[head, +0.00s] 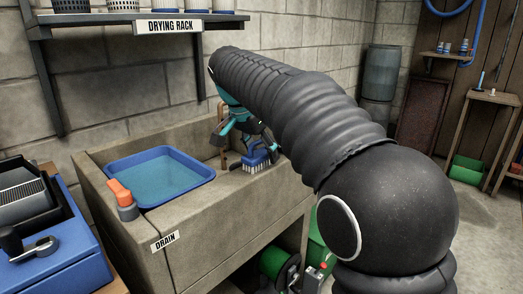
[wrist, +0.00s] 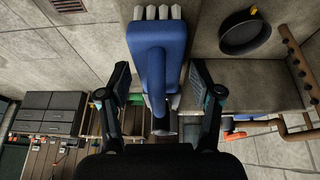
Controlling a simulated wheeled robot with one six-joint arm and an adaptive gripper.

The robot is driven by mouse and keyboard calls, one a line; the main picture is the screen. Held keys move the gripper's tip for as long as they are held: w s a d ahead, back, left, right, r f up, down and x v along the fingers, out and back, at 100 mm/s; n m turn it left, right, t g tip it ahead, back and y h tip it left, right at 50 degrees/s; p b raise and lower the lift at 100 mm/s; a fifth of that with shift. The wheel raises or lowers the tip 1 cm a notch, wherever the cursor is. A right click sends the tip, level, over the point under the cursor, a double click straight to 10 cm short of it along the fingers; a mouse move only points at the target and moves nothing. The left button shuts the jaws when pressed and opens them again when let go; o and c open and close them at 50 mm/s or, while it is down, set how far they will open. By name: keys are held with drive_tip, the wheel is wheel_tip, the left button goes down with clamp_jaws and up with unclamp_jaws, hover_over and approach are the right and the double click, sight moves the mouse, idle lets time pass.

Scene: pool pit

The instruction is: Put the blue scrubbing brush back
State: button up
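The blue scrubbing brush (head: 257,157) has a blue body and pale bristles. In the head view it is bristles down at the right end of the stone sink's front ledge (head: 228,190). In the wrist view the brush (wrist: 157,40) is straight ahead, its narrower part reaching back between my fingers. My gripper (head: 240,132) is just above and behind the brush in the head view. In the wrist view my gripper (wrist: 160,78) is open, with a finger on each side of the brush and a visible gap at both sides. Contact under the brush is hard to see.
A blue basin (head: 205,178) of water sits in the sink, with an orange-and-grey object (head: 121,197) at its corner. A shelf labelled DRYING RACK (head: 169,27) holds several cups above. A blue case (head: 55,245) stands left. A hose reel (head: 280,262) is below right.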

sight(248, 157)
drive_tip(key=shift+r, duration=0.1)
drive_tip(key=p+v, duration=0.2)
drive_tip(key=v, duration=1)
drive_tip(key=shift+d, duration=0.1)
drive_tip(key=s+d+f+n+y, duration=0.1)
drive_tip(key=s+d+f+n, duration=0.15)
drive_tip(key=s+d, duration=0.4)
drive_tip(key=s+d+f+n+y, duration=0.1)
drive_tip(key=s+d+f+n, duration=0.15)
drive_tip(key=s+d, duration=0.4)
drive_tip(key=s+d+f+n, duration=0.1)
drive_tip(key=s+d+f, duration=0.1)
drive_tip(key=s+f, duration=0.2)
drive_tip(key=s+d+f+n+t, duration=0.1)
drive_tip(key=s+d+f, duration=0.2)
drive_tip(key=s+f, duration=0.2)
drive_tip(key=s+d+f+n+t+y, duration=0.1)
drive_tip(key=s+d+f, duration=0.1)
drive_tip(key=s+f, duration=0.3)
wheel_tip(248, 157, down, 4)
drive_tip(key=shift+d, duration=0.3)
drive_tip(key=shift+c, duration=0.2)
